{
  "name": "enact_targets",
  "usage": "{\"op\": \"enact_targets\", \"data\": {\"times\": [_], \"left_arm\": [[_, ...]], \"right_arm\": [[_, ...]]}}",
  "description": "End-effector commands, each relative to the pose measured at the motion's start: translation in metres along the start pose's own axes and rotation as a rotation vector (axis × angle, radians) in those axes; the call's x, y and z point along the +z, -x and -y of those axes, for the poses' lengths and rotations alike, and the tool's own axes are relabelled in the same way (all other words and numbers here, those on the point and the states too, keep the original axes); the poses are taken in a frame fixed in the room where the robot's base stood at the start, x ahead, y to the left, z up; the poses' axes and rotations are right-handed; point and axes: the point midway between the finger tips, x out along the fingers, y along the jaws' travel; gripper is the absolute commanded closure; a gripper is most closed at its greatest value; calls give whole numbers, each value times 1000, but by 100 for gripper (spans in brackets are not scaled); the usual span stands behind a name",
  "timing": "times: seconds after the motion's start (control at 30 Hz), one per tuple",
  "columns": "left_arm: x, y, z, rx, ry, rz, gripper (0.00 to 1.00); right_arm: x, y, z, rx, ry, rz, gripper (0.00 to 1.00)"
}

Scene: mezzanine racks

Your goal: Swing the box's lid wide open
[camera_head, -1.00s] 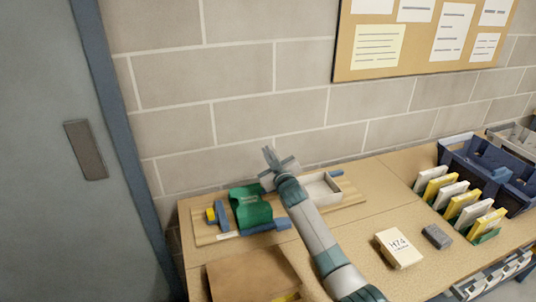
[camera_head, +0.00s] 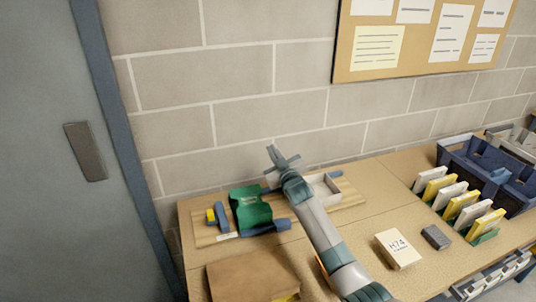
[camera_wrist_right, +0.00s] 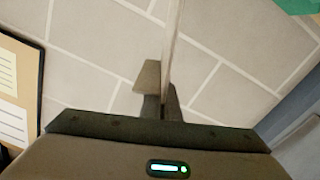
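The pale box (camera_head: 328,197) stands on the wooden board near the wall, just right of my right wrist in the head view; its visible part is open at the top and the arm hides its left side. My right gripper (camera_head: 270,154) is raised above and left of the box. In the wrist view its fingers (camera_wrist_right: 162,95) are close together and look shut. A thin pale strip (camera_wrist_right: 171,45) runs down to them, probably the lid seen edge-on; I cannot tell whether it is touched or pinched. My left gripper is out of view.
A green holder (camera_head: 250,210) with blue parts sits left on the board (camera_head: 205,236). A brown panel (camera_head: 250,275) lies front left. A white H74 carton (camera_head: 398,249), a grey block (camera_head: 435,237) and a card rack (camera_head: 462,205) stand right. The block wall is close behind.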

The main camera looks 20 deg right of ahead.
Motion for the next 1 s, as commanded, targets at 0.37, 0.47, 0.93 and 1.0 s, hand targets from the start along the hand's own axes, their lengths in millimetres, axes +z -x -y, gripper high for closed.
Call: {"op": "enact_targets", "data": {"times": [0.37,0.47,0.93,1.0], "left_arm": [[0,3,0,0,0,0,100],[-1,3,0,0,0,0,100],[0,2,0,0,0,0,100],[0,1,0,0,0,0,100]], "right_arm": [[0,0,-20,0,-87,0,100],[0,0,-20,0,-87,0,93],[1,2,-19,0,-86,0,79],[1,4,-19,0,-86,-1,79]]}}
